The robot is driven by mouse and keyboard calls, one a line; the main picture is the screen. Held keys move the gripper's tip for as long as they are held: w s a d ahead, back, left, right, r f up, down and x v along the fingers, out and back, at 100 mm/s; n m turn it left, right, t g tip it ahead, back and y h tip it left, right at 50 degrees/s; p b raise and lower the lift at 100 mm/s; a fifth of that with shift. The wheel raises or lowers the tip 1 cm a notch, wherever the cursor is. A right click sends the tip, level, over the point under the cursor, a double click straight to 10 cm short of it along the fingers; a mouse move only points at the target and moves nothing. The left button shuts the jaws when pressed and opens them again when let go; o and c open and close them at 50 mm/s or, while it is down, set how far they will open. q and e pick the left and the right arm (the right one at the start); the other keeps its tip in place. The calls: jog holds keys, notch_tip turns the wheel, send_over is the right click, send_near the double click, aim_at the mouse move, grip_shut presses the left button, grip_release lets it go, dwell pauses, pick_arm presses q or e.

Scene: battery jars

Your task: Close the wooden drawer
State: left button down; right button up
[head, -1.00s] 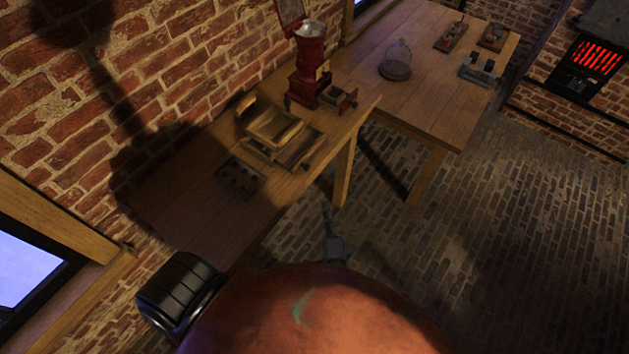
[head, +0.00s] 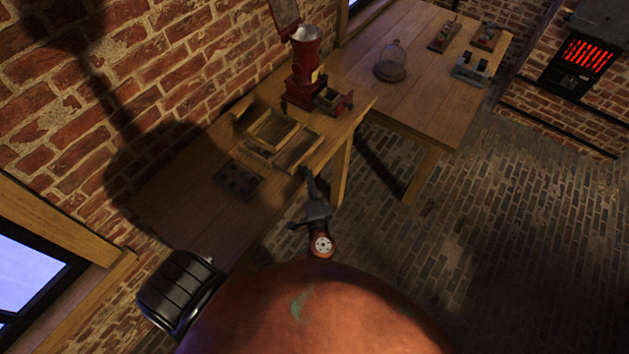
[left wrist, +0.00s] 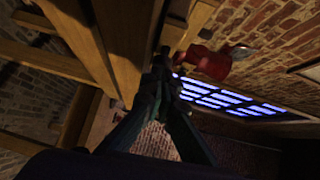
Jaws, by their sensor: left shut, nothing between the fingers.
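The wooden drawer (head: 297,151) sticks out of a wooden box (head: 268,131) on the workbench, its front facing the bench's near right edge. It looks open, with its hollow inside showing. My left gripper (head: 307,173) is shut and empty, its tips close to the drawer's front; I cannot tell whether they touch it. In the left wrist view the shut fingers (left wrist: 162,62) point toward dark wooden surfaces, where I cannot make out the drawer clearly. My right gripper is not in view.
A red grinder (head: 305,75) with its own small open drawer (head: 333,100) stands just behind. A dark holed tray (head: 238,179) lies nearer on the bench. A second table (head: 420,90) bears a glass dome (head: 391,62). The bench's near left part is bare.

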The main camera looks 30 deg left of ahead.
aim_at(300, 168)
pick_arm(q)
jog(key=shift+a, duration=0.1)
jog(key=a, duration=0.3)
jog(key=shift+w+a+b, duration=0.1)
jog(key=shift+b, duration=0.2)
jog(key=shift+a, duration=0.3)
jog(key=shift+d, duration=0.15)
